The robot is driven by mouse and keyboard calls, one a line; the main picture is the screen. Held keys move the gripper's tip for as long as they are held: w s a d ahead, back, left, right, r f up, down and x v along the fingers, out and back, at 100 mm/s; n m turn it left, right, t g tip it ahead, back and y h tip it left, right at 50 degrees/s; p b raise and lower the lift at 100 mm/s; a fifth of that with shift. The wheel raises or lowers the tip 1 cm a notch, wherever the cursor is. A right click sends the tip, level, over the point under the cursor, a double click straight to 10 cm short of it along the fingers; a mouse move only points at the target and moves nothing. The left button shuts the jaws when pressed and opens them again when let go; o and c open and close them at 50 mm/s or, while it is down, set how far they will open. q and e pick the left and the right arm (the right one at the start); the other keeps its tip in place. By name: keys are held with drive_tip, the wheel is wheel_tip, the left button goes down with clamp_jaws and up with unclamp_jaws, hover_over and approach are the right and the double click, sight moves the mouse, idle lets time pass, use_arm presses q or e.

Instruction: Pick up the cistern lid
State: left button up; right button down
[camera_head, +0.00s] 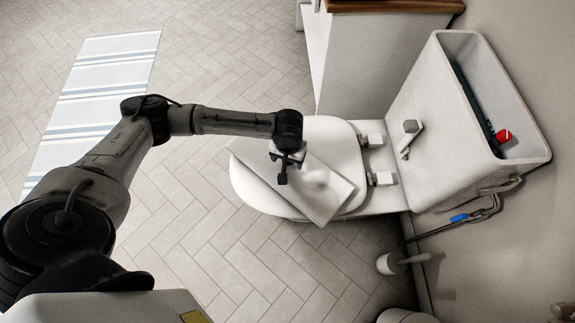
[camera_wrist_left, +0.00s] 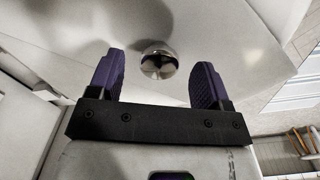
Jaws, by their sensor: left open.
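The cistern lid (camera_head: 325,192) is a flat white slab lying askew on the closed toilet seat (camera_head: 250,185). My left gripper (camera_head: 284,172) is over the lid's left part, pointing down. In the left wrist view the white lid (camera_wrist_left: 225,45) fills much of the upper picture. There the left gripper (camera_wrist_left: 158,78) has its two purple-padded fingers apart, with a round chrome knob (camera_wrist_left: 159,62) on the lid showing between them. The fingers do not visibly touch the knob. My right gripper is in neither view.
The open cistern (camera_head: 425,85) stands at the right, with a red-topped part (camera_head: 503,136) inside. A toilet brush (camera_head: 392,263) stands below the toilet. A white cabinet (camera_head: 370,60) is behind it. The floor at left is clear apart from a striped mat (camera_head: 95,90).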

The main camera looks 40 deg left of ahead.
use_arm(q)
wheel_tip(320, 180, down, 3)
drive_tip(key=shift+r, duration=0.25)
clamp_jaws()
idle(0.5)
